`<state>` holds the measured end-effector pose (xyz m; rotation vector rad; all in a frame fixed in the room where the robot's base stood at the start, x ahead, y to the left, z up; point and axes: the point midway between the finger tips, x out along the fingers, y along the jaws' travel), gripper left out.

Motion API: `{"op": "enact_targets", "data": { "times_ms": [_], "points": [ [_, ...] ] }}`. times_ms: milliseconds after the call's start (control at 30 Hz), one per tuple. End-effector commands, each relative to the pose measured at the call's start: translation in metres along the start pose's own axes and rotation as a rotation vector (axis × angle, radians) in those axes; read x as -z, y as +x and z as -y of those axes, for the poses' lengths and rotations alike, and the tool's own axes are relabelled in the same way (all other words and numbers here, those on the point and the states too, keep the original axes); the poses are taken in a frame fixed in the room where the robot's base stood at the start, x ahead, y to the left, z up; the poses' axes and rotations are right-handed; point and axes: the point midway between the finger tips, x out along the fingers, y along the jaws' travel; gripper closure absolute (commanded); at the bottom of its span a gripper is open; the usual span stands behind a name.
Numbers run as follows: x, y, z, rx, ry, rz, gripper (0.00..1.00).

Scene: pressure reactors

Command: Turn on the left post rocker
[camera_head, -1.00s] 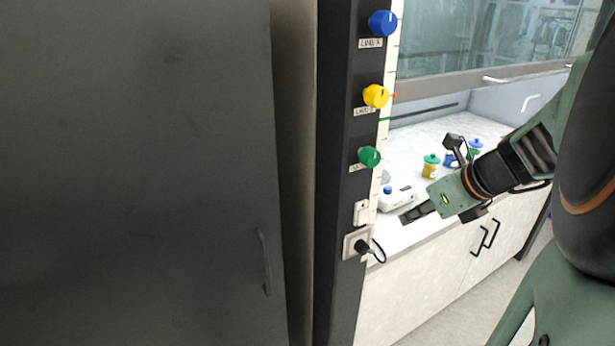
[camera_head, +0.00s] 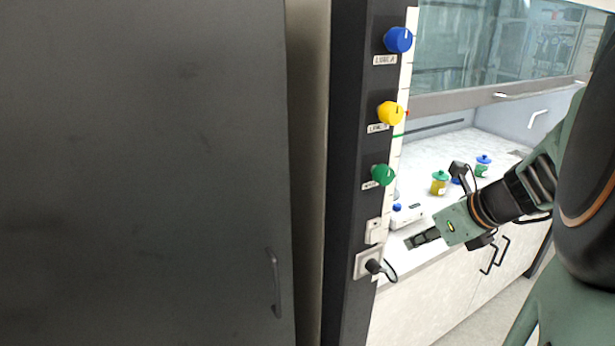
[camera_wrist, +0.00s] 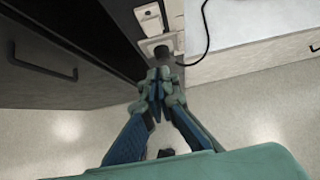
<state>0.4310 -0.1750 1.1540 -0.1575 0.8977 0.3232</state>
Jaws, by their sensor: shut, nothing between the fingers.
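The dark post (camera_head: 350,150) carries a small pale rocker switch plate (camera_head: 375,230) below the green knob (camera_head: 383,174) and above a socket with a black plug (camera_head: 373,266). The rocker's on or off position is too small to tell. My gripper (camera_head: 410,242) is to the right of the rocker plate, slightly lower in the picture, apart from it. In the wrist view, my gripper (camera_wrist: 158,76) has its fingers together and empty, below the socket plate (camera_wrist: 160,45). The rocker plate (camera_wrist: 148,17) shows above that.
A yellow knob (camera_head: 390,113) and a blue knob (camera_head: 398,39) sit higher on the post. A black cable (camera_wrist: 206,30) loops from the plug. A large dark cabinet (camera_head: 140,170) fills the left. A white counter (camera_head: 440,230) with small jars (camera_head: 440,183) lies behind my gripper.

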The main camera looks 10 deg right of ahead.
Motion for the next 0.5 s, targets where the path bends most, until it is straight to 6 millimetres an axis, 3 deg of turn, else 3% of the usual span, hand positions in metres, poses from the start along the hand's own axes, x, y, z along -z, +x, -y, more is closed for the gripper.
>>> {"op": "enact_targets", "data": {
  "times_ms": [300, 500],
  "points": [
    [0.002, 0.071, -0.001, -0.005, 0.0, -0.003, 1.0],
    [-0.019, 0.091, -0.001, -0.002, -0.002, -0.001, 1.0]
  ]
}}
